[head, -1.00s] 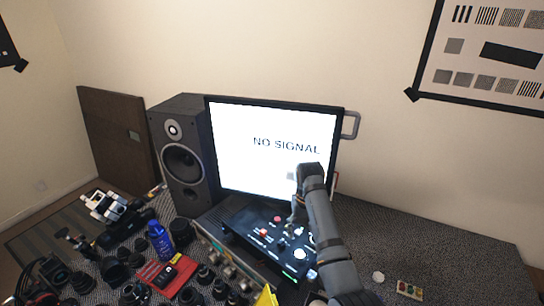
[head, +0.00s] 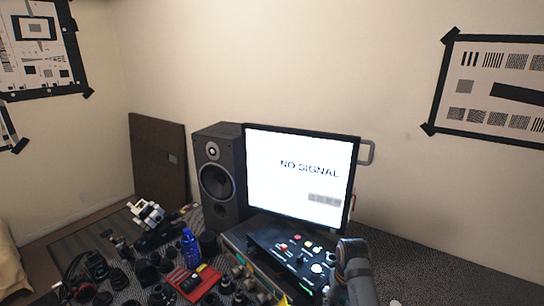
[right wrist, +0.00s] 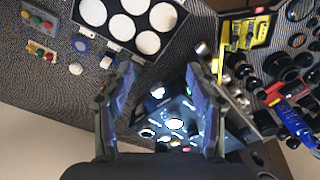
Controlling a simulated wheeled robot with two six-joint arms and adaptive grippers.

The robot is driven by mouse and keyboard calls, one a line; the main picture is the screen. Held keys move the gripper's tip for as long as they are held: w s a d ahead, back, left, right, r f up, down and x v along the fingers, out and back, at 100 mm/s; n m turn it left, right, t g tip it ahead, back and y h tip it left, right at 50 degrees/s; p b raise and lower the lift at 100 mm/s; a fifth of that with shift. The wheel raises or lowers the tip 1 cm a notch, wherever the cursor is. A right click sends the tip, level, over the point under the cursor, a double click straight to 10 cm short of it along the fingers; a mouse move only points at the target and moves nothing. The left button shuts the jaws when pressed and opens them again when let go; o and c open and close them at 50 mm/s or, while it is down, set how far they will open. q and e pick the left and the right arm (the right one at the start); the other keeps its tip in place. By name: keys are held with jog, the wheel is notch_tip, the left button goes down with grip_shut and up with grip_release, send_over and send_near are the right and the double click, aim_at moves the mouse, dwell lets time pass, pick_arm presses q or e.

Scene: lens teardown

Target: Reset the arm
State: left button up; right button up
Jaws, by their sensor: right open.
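My right arm (head: 355,272) comes in from the bottom of the head view, in front of the control box; its fingertips are hidden there. In the right wrist view my right gripper (right wrist: 160,82) is open, with its two fingers apart and nothing between them touching. The black control box (head: 290,262) with lit buttons stands below the monitor (head: 300,175), which reads NO SIGNAL. The box also shows beyond the fingers in the right wrist view (right wrist: 182,108). My left gripper is not in view.
A black speaker (head: 217,180) stands left of the monitor. A blue bottle (head: 190,248), a red case (head: 205,285) and several dark lens parts crowd the table's left side. A black tray with white discs (right wrist: 133,20) shows in the right wrist view. The table right of my arm looks mostly clear.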

jog(key=s+d+n+t, duration=0.1)
jog(key=s+d+t, duration=0.1)
jog(key=s, duration=1)
jog(key=s+d+t, duration=0.1)
jog(key=s+d, duration=0.2)
jog(key=s, duration=0.8)
notch_tip(320, 180, down, 32)
jog(key=s+d+f+g+b, duration=0.1)
jog(key=s+d+b, duration=0.1)
jog(key=b, duration=0.5)
pick_arm(q)
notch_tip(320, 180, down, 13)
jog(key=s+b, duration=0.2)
jog(key=b, duration=0.4)
pick_arm(e)
jog(key=s+d+f+g, duration=0.1)
jog(key=s+f, duration=1.8)
jog(key=f, duration=0.4)
jog(key=shift+s+d+h, duration=0.15)
jog(key=shift+h, duration=0.15)
